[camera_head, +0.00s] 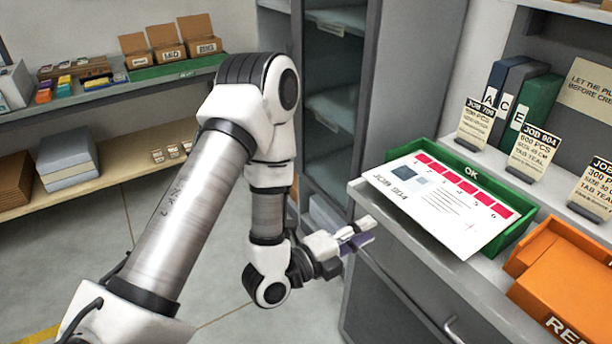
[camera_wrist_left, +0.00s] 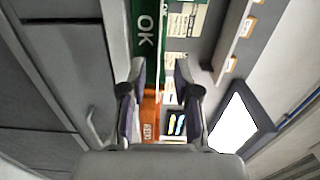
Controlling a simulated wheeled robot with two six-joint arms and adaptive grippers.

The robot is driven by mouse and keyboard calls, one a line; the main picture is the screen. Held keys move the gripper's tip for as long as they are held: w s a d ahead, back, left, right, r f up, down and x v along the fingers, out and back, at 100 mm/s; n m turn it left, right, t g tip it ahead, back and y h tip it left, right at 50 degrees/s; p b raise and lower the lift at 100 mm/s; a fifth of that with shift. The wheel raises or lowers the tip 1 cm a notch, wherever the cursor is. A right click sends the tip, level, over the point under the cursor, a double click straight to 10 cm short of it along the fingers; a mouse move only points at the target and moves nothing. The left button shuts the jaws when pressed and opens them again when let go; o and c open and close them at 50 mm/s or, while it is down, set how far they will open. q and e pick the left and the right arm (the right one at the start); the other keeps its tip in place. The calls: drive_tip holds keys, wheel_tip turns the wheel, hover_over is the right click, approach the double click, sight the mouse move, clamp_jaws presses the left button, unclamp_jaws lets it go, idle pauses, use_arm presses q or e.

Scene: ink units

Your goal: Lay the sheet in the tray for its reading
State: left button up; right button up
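The sheet (camera_head: 440,205), white with a row of red patches, lies over the green OK tray (camera_head: 520,235) in the head view. It covers most of the tray's inside and reaches past the near rim. Whether it rests on the rim or the floor of the tray, I cannot tell. The tray's OK wall also shows in the left wrist view (camera_wrist_left: 146,45). My left gripper (camera_head: 358,236) is apart from the sheet, beside its near left side and in front of the counter. My right gripper is out of view.
An orange tray (camera_head: 562,262) stands right of the green tray. Job cards (camera_head: 535,150) and binders (camera_head: 520,95) stand behind. The grey cabinet (camera_head: 400,285) is below the counter. A shelf with boxes (camera_head: 168,45) is at left. A bright white panel (camera_wrist_left: 233,122) shows in the wrist view.

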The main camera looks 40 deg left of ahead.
use_arm(q)
drive_tip(key=s+f+n+g+y, duration=0.2)
drive_tip(key=s+f+n+g, duration=0.35)
drive_tip(key=f, duration=0.45)
drive_tip(key=s+f+n+g+y, duration=0.2)
drive_tip(key=s+f+n+g, duration=0.3)
drive_tip(key=f, duration=0.6)
drive_tip(key=s+a+f+n+g+y, duration=0.1)
drive_tip(key=s+a+f+n+g, duration=0.1)
drive_tip(key=s+f+n+g, duration=0.2)
drive_tip(key=s+f+n, duration=0.2)
drive_tip(key=s+n, duration=0.2)
drive_tip(key=s, duration=0.1)
drive_tip(key=shift+s+a+f+n+g+y, duration=0.2)
drive_tip(key=shift+a+n+g+y, duration=0.1)
drive_tip(key=shift+a+n+g, duration=0.05)
drive_tip(key=s+n, duration=0.1)
drive_tip(key=s+n+g, duration=0.1)
drive_tip(key=s+f+n, duration=0.1)
drive_tip(key=s, duration=0.1)
drive_tip(key=shift+s+a+g+y, duration=0.1)
drive_tip(key=shift+a+g+y, duration=0.2)
drive_tip(key=shift+g, duration=0.1)
clamp_jaws()
